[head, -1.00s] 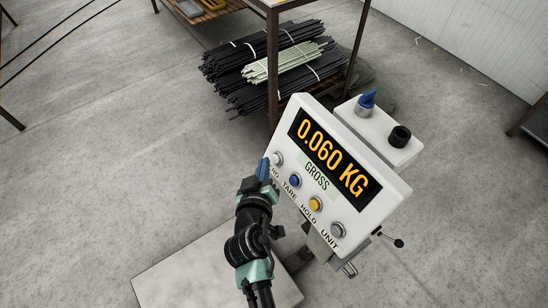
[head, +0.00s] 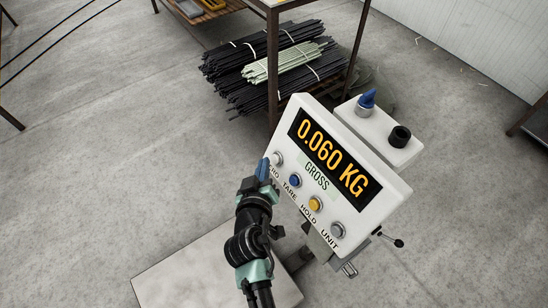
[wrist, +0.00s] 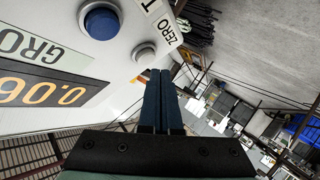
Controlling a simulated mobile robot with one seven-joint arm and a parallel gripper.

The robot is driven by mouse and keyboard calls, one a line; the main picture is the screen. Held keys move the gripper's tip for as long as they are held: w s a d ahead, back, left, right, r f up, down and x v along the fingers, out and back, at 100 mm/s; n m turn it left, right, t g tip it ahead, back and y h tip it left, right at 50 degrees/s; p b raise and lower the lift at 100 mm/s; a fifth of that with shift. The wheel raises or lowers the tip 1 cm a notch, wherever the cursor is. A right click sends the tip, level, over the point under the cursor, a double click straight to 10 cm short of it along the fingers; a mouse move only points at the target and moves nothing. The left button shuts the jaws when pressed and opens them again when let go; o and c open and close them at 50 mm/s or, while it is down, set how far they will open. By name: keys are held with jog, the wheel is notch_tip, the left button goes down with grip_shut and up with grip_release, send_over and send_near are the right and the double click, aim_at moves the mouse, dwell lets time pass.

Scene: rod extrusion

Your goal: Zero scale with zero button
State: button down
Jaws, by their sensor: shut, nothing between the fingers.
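The scale's indicator box (head: 375,225) is white and tilted, and its display (head: 334,159) reads 0.060 KG with GROSS below it. The round grey zero button (head: 277,158) is at the left end of the button row; it also shows in the wrist view (wrist: 143,53) beside the ZERO label. My gripper (head: 263,170) is shut and empty, its blue fingers at the box's left edge, close to the zero button. In the wrist view the shut fingertips (wrist: 159,74) lie just below the zero button. I cannot tell whether they touch the box. The gripper partly covers the ZERO label in the head view.
The blue tare button (head: 295,181), yellow hold button (head: 315,204) and grey unit button (head: 338,230) continue the row. A box with a blue knob (head: 367,98) and a black knob sits behind. The scale's platform (head: 185,268) lies below. Bundled rods (head: 255,75) rest behind.

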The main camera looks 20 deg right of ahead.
jog(key=shift+d, duration=0.1)
dwell(0.4)
jog(key=shift+w+d+f, duration=0.1)
jog(key=shift+d+f, duration=0.1)
jog(key=shift+d, duration=0.1)
jog(key=shift+d+f, duration=0.25)
jog(key=shift+d, duration=0.25)
dwell(0.7)
jog(key=shift+a, duration=0.15)
jog(key=shift+a+r, duration=0.4)
jog(key=shift+a, duration=0.3)
jog(key=shift+s+a+r+b, duration=0.1)
jog(key=shift+s+a+r, duration=0.2)
jog(key=shift+a, duration=0.45)
jog(key=shift+s+a+r+b, duration=0.1)
jog(key=shift+a+r, duration=0.35)
jog(key=shift+a, duration=0.3)
jog(key=shift+s+a+r+b, duration=0.15)
jog(key=shift+a+r, duration=0.2)
jog(key=shift+a, duration=0.4)
